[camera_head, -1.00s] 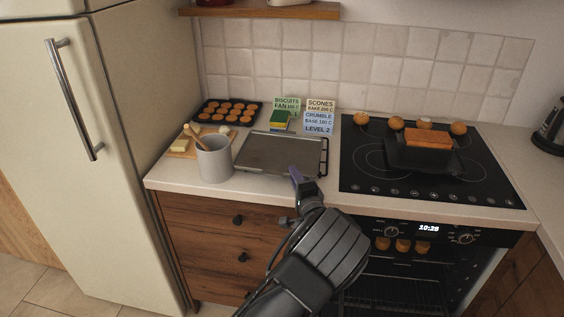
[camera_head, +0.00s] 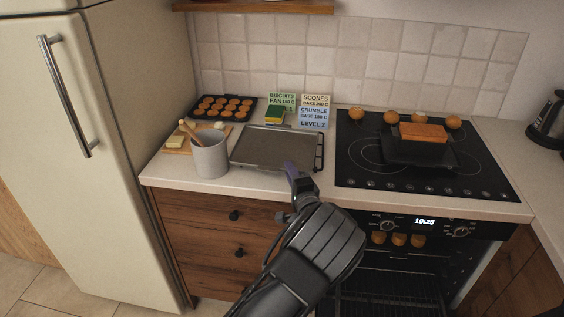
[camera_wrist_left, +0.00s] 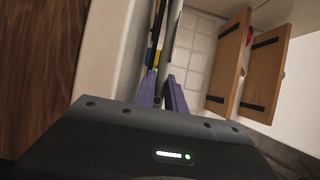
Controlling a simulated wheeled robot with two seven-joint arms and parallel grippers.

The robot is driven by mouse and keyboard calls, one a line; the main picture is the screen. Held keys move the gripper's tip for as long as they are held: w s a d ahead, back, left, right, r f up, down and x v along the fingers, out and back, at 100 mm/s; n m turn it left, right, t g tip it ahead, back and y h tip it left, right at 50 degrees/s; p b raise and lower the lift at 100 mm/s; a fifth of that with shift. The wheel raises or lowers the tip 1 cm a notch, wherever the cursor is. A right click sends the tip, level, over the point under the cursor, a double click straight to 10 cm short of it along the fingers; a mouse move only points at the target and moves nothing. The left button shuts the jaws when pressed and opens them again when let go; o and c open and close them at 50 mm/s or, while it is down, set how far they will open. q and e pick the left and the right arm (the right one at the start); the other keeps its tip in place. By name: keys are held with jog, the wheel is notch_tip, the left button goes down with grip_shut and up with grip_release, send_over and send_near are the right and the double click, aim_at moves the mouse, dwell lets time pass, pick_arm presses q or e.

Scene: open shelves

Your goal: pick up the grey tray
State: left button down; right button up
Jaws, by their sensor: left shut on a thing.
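The grey tray (camera_head: 272,146) is a flat, shallow rectangle at the front of the counter, between the grey pot and the hob. My left gripper (camera_head: 291,170) is at its front edge, right of the middle, with purple fingers shut on it. The left wrist view shows the two purple fingers (camera_wrist_left: 162,88) close together, with a thin edge-on strip running away from between them. The tray looks about level; I cannot tell whether it touches the counter. My forearm covers part of the drawers and oven below. My right gripper is not in view.
A grey pot with wooden utensils (camera_head: 209,155) stands close left of the tray. Behind are a muffin tin (camera_head: 226,104), a sponge (camera_head: 274,114) and recipe cards (camera_head: 314,110). A black rack (camera_head: 320,152) shows at the tray's right edge. The hob (camera_head: 366,170) lies to the right.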

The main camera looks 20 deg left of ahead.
pick_arm(q)
jog(key=shift+f, duration=0.15)
notch_tip(320, 180, up, 10)
jog(key=shift+b, duration=0.35)
jog(key=shift+w, duration=0.1)
dwell(0.5)
